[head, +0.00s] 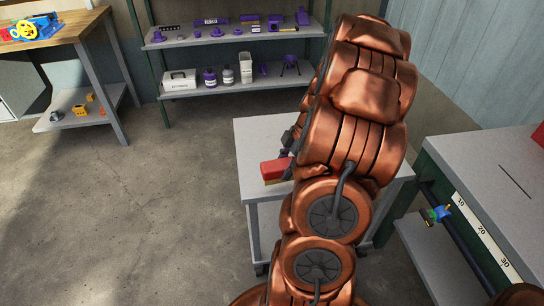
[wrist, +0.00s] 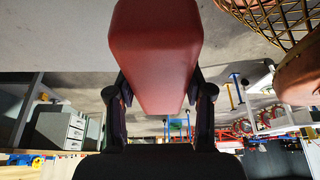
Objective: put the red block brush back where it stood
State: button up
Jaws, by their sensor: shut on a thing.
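The red block brush (head: 275,169) shows in the head view as a red block with a thin pale yellowish strip along its underside. It appears over the small grey-white table (head: 258,130); I cannot tell whether it touches the top. In the wrist view its red body (wrist: 155,50) fills the upper middle. My gripper (wrist: 163,88) is shut on it, with one dark finger on each side. In the head view my gripper (head: 290,152) is mostly hidden behind my copper arm, which also covers much of the table.
A shelf rack (head: 235,85) with purple items, bottles and a white box stands behind. A wooden-topped bench (head: 50,42) is at the far left. A grey workbench (head: 475,185) with a numbered scale stands close on the right. The floor at left is clear.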

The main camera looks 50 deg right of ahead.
jog(key=w+d, duration=0.1)
jog(key=w, duration=0.1)
jog(key=w+d, duration=0.1)
jog(key=w, duration=0.2)
jog(key=w+p, duration=0.1)
jog(key=w, duration=0.1)
jog(key=shift+w+d+f, duration=0.35)
jog(key=shift+d, duration=0.05)
jog(key=shift+w+f, duration=0.2)
jog(key=shift+f, duration=1.45)
jog(key=shift+f+b, duration=0.55)
jog(key=shift+b, duration=0.4)
jog(key=o, duration=1.4)
jog(key=shift+o, duration=0.2)
jog(key=shift+r+p, duration=0.3)
jog(key=shift+p, duration=0.25)
jog(key=shift+r+p, duration=0.35)
jog(key=shift+p, duration=0.8)
